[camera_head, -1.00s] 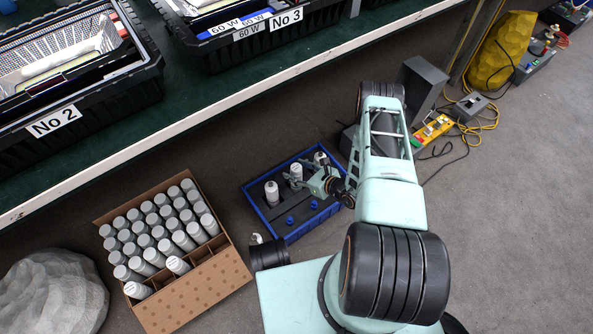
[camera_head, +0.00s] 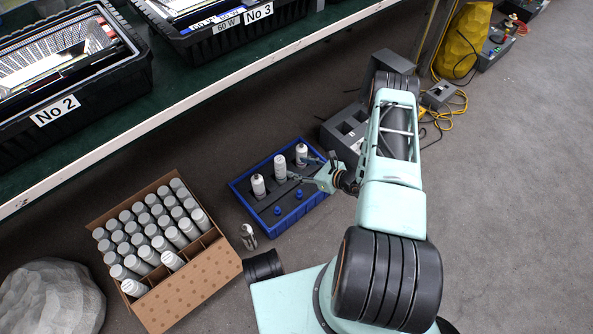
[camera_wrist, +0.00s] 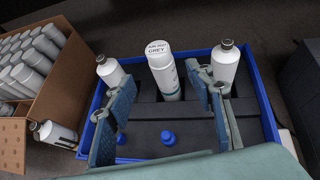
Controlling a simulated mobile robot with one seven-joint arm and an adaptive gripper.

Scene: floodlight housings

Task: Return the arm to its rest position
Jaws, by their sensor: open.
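My arm reaches away from my base in the head view, with my gripper (camera_head: 312,174) low over the right side of a blue tray (camera_head: 238,201). The gripper is open and empty. In the wrist view its two blue-padded fingers (camera_wrist: 162,82) stand apart. A white spray can with a grey-lettered top (camera_wrist: 163,72) stands upright in the tray beyond the fingers, seen through the gap. White bottles stand upright on either side of it, left (camera_wrist: 110,70) and right (camera_wrist: 225,64); the right finger partly hides the right bottle.
Two blue knobs (camera_wrist: 168,137) are in the tray's front part. A carton of grey-topped cans (camera_head: 190,290) stands left, with a small bottle (camera_head: 248,237) between it and the tray. A shelf edge (camera_head: 190,103) runs behind. Grey boxes (camera_head: 347,130) and cables lie right.

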